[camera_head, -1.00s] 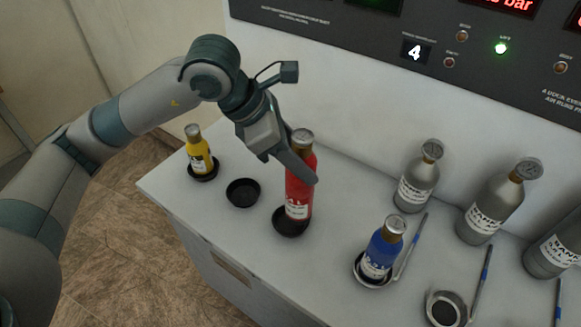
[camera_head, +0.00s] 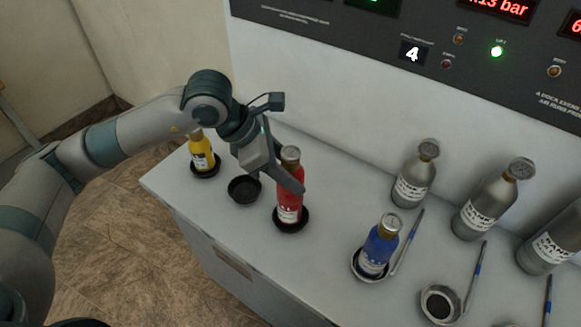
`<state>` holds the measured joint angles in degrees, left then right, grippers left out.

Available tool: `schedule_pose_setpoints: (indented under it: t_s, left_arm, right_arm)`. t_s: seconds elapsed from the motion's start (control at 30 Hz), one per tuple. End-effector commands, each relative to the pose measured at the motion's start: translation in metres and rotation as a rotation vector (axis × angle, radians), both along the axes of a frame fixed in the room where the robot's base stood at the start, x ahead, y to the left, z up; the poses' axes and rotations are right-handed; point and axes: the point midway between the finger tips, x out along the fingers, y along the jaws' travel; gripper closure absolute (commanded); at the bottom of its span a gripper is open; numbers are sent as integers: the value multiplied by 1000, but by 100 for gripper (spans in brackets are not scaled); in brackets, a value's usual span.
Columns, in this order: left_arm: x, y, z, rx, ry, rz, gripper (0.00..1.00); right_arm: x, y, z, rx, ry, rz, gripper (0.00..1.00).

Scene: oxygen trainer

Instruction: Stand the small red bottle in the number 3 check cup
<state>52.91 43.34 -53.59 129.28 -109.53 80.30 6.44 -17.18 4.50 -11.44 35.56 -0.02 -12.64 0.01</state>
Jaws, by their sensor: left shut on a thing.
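The small red bottle (camera_head: 289,196) is upright, with its lower end within the outline of a black check cup (camera_head: 303,223). I cannot tell whether it touches the cup's floor. My left gripper (camera_head: 290,181) is shut on the bottle's upper body, below its gold-coloured neck and grey cap. Its near finger crosses the front of the bottle. No number is readable on the cup. My right gripper is not in view.
An empty black cup (camera_head: 244,190) is left of the red bottle, and a yellow bottle (camera_head: 202,156) stands in a cup beyond. A blue bottle (camera_head: 377,247) in its cup and several grey bottles (camera_head: 414,178) stand right. A dark panel (camera_head: 400,30) is behind.

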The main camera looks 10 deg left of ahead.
Motion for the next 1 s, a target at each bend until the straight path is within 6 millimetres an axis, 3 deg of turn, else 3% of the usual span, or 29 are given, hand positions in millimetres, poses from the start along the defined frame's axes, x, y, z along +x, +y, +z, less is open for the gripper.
schedule_pose_setpoints:
  t_s: [0.43,0.47,0.53,1.0]
  left_arm:
    - [1,0,-5,-2,-3,0,100]
    - [0,0,-6,-1,-1,1,53]
    - [0,0,-5,-1,-1,1,36]
    - [0,1,-2,-1,-2,1,36]
  right_arm:
    - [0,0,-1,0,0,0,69]
    - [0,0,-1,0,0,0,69]
    - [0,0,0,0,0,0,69]
    - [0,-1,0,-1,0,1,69]
